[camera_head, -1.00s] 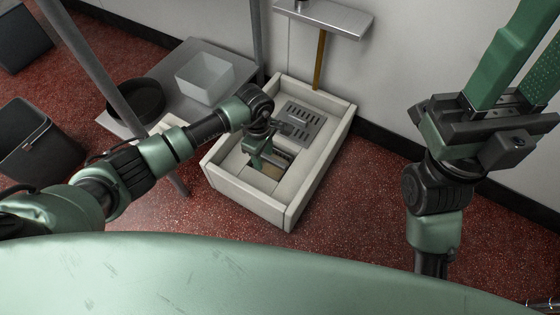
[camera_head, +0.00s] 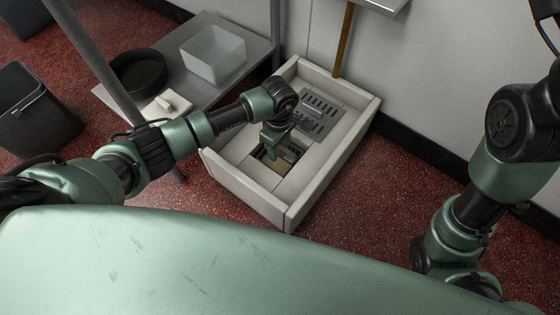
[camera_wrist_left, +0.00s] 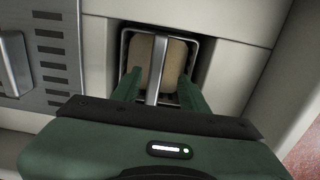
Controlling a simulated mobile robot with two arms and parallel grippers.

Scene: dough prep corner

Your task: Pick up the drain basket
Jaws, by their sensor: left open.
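The drain basket (camera_wrist_left: 157,65) is a square metal-rimmed basket with a metal bar handle across its middle and tan matter inside. It sits in a square recess in the floor of a pale low sink (camera_head: 248,197). My left gripper (camera_wrist_left: 160,88) is open above the basket, with one green finger on each side of the handle. Whether the fingers touch the handle I cannot tell. In the head view my left gripper (camera_head: 270,150) points down into the sink and hides much of the basket. My right gripper is out of the frame; only its arm shows at the right.
A slotted metal grate (camera_head: 320,117) lies in the sink's back part, beside the basket. The sink's raised walls surround my left gripper. A dark bin (camera_head: 35,108) stands far left.

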